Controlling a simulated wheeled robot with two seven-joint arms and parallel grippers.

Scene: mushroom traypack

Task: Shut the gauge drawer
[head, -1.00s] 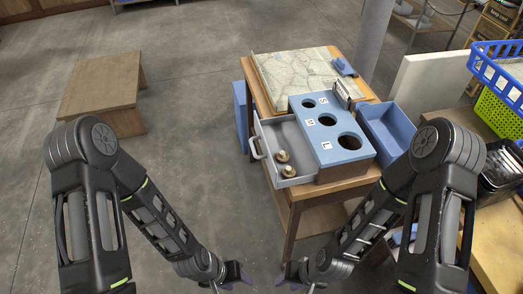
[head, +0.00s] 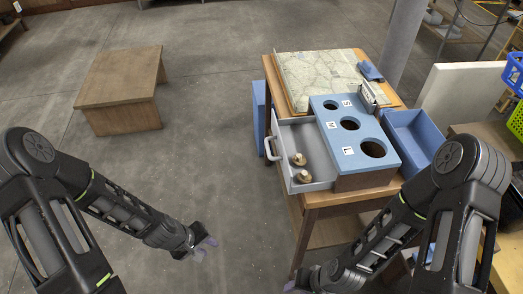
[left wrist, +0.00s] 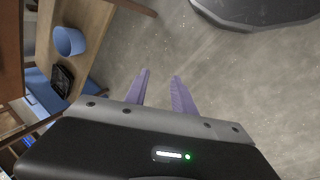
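The gauge drawer (head: 312,148) is a grey tray with a light handle (head: 270,149), pulled out to the left from under the blue gauge block (head: 333,124). The block has three round holes marked S, M and L. Two brown mushrooms (head: 301,168) are in the drawer near its front corner. My left gripper (head: 207,246) is low over the floor, left of the table and apart from the drawer. In the left wrist view its two purple fingers (left wrist: 158,92) are apart with nothing between them. My right gripper (head: 292,287) is at the bottom edge, mostly cut off.
The wooden table (head: 310,199) carries a patterned board (head: 320,75) behind the block. A blue bin (head: 414,136) hangs at its right side. A low wooden bench (head: 120,85) stands at the left. The floor between bench and table is clear.

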